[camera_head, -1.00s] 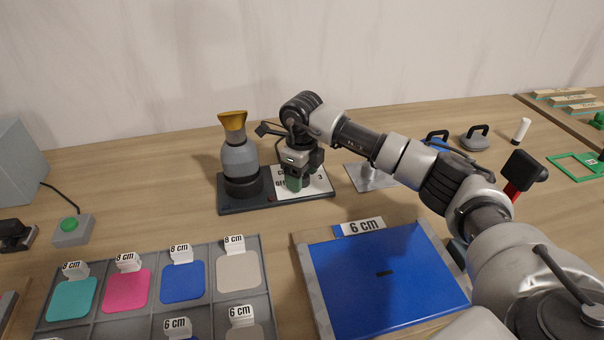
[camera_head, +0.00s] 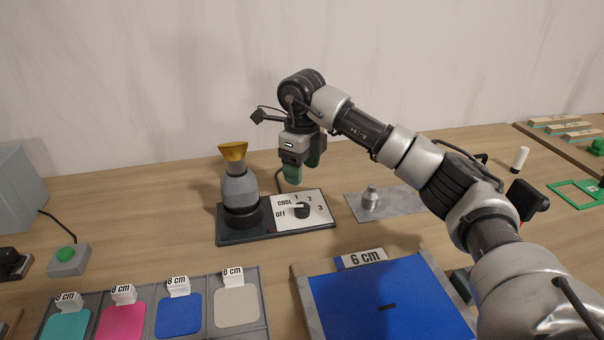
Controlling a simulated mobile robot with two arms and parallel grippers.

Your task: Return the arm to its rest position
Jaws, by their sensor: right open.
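My right arm reaches in from the right. Its right gripper (camera_head: 302,172) is open and empty, with green fingertips pointing down. It hangs in the air above and behind the white dial panel, apart from it. The panel (camera_head: 287,217) is marked COOL, OFF, 1, 2 and 3 and carries a black knob (camera_head: 302,210). The panel sits on a dark base (camera_head: 237,236) with a grey blower with a gold nozzle (camera_head: 238,185) at its left. My left gripper is not in view.
A metal plate with a small peg (camera_head: 405,203) lies right of the dial. A blue 6 cm board (camera_head: 390,295) lies in front. A tray of coloured squares (camera_head: 260,308) is at front left. A green button box (camera_head: 68,260) stands at left. A white cylinder (camera_head: 520,158) stands at right.

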